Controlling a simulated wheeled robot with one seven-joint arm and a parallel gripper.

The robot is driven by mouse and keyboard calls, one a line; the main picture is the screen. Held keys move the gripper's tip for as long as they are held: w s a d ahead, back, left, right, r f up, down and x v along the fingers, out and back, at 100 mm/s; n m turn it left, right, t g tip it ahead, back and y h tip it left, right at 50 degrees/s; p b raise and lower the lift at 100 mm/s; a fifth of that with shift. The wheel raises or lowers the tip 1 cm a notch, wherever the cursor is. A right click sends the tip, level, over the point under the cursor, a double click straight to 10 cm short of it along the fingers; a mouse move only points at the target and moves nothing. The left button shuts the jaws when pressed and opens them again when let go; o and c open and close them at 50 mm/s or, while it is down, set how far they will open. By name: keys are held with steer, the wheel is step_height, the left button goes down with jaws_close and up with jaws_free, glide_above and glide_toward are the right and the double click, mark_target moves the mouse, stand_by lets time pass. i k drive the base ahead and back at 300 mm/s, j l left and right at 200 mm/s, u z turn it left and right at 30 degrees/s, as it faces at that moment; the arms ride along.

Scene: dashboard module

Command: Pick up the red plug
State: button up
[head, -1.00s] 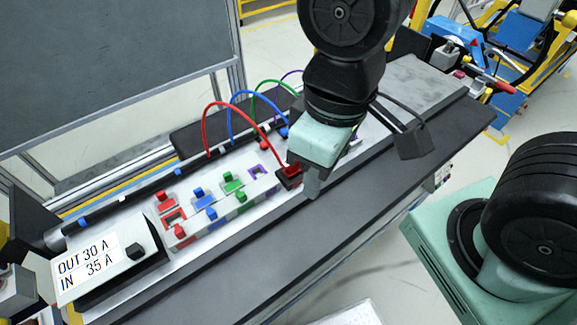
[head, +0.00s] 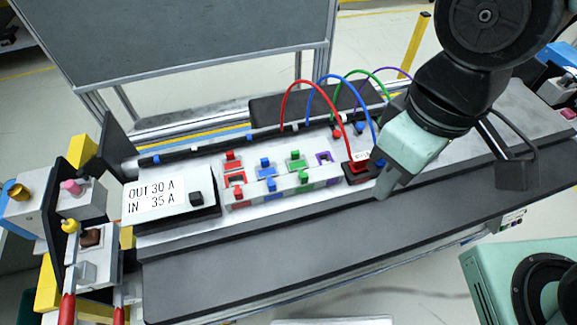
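The red plug (head: 357,163) stands in a black block on the light panel, right of the coloured sockets. A red cable (head: 299,86) arcs from it to the back rail. My gripper (head: 383,187) is just right of the red plug, pointing down, its pale green body leaning over the panel. Its near side faces the camera, so the gap between its fingers is hidden. I cannot tell whether it touches the plug. A blue plug is partly hidden behind my gripper, with the blue cable (head: 343,78) leading to it.
Red, blue, green and purple sockets (head: 265,172) fill the panel's middle. A sign (head: 158,200) reading OUT 30 A, IN 35 A stands at left beside a black knob. A dark bare ledge (head: 290,240) runs along the front. A grey board (head: 180,45) rises behind.

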mark_target(359, 160)
steer(key=k+j+u, duration=0.2)
steer(key=u, duration=0.3)
steer(key=k+j+u, duration=0.1)
steer(key=j+u, duration=0.15)
steer(key=u, duration=0.2)
